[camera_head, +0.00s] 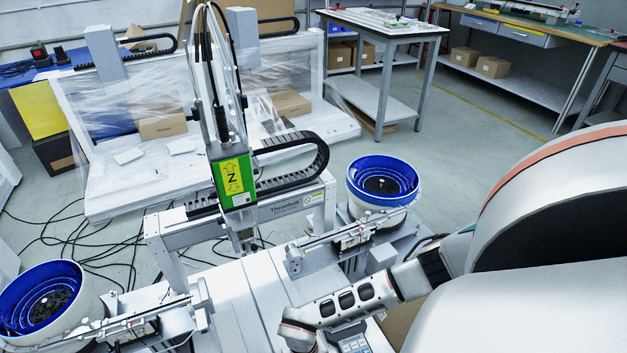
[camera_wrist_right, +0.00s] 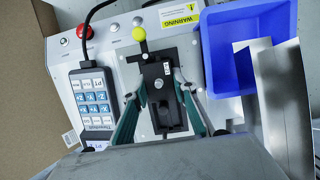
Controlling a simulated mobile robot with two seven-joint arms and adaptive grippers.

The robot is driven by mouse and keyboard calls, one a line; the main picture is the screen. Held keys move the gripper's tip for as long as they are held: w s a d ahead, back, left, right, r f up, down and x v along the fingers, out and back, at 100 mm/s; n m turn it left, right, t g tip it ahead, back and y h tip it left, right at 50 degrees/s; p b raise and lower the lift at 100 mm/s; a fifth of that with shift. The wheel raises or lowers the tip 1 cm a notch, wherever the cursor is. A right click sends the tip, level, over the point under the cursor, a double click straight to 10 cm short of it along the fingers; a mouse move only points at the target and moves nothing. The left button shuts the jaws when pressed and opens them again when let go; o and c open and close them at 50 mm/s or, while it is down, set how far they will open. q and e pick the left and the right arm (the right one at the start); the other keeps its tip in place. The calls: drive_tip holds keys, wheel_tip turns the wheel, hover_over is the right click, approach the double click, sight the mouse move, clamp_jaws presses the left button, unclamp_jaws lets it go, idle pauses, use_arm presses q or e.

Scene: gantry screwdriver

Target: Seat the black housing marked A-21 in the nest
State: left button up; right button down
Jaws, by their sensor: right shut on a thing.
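I cannot make out the nest for certain in either view. In the head view my right arm comes in from the right, its fingers out of sight. My left gripper is not in view.
In the head view, a green-faced screwdriver unit (camera_head: 233,180) hangs over the white table, between two blue bowl feeders (camera_head: 383,180).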

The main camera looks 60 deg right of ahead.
drive_tip(key=shift+f, duration=0.35)
idle(0.5)
drive_tip(key=c, duration=1.6)
unclamp_jaws()
drive_tip(key=shift+o, duration=0.2)
drive_tip(key=v, duration=1.2)
